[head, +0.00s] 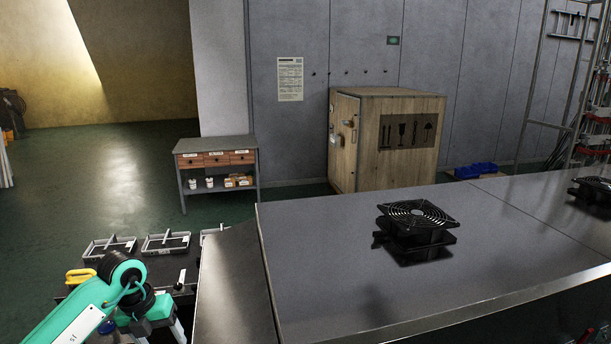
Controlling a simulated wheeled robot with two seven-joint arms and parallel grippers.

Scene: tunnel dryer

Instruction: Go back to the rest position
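My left arm (112,290) comes in from the lower left, teal and white with dark joints. Its end hangs low beside the left side of the metal bench, and its gripper fingers are not clearly visible. I cannot tell whether the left gripper is open or shut. My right gripper is not in view. A black fan unit with a round grille (415,226) stands on the metal bench top (330,275), apart from my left arm.
A second black fan (594,192) sits at the right edge. Grey frames (167,243) lie on a low dark surface beyond my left arm. A drawer table (216,150) and a wooden crate (365,150) stand at the back. Open floor (120,170) lies at left.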

